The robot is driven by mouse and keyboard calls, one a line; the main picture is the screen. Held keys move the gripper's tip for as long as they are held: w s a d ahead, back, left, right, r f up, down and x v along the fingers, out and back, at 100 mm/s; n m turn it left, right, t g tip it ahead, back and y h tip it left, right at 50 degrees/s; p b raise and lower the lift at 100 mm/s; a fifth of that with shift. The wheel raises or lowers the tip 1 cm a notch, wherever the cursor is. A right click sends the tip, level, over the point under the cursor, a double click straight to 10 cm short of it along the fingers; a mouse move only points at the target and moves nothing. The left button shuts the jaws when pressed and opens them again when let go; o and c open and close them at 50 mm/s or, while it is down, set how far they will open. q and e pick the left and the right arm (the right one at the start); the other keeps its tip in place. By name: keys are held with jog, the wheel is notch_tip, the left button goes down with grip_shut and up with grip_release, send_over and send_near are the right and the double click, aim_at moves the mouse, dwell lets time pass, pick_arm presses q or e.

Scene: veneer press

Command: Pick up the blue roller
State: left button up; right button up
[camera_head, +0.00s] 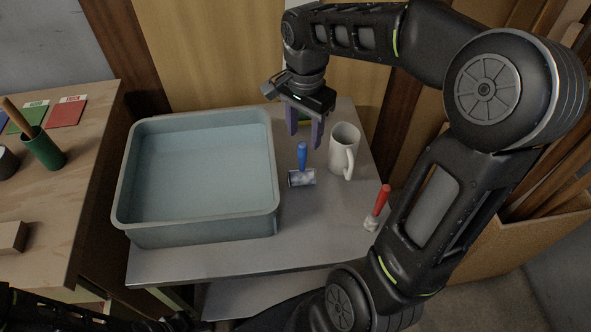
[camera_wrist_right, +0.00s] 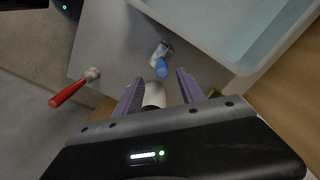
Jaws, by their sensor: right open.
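The blue roller (camera_head: 302,168) lies on the grey table, its blue handle pointing away and its grey-white cylinder nearer the front. It also shows in the right wrist view (camera_wrist_right: 161,62), ahead of the fingers. My right gripper (camera_head: 305,134) is open, with purple fingers. It is above the table near the handle's end, and nothing is between its fingers. In the right wrist view the fingers (camera_wrist_right: 157,88) stand apart on both sides, with the roller beyond them. My left gripper is not in view.
A white mug (camera_head: 344,150) stands right of the roller, close to the right gripper. A large blue-grey tray (camera_head: 127,185) fills the table's left. A red-handled brush (camera_head: 378,207) lies at the right edge. Bare tabletop (camera_head: 310,228) is in front.

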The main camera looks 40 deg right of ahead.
jog(key=shift+f, duration=1.35)
send_over(302, 170)
jog(key=shift+w+d+f+p, duration=0.15)
jog(key=shift+f, duration=1.15)
jog(key=shift+w+d+f+p, duration=0.1)
jog(key=shift+w+f+p, duration=0.05)
jog(key=shift+f, duration=1.15)
grip_shut()
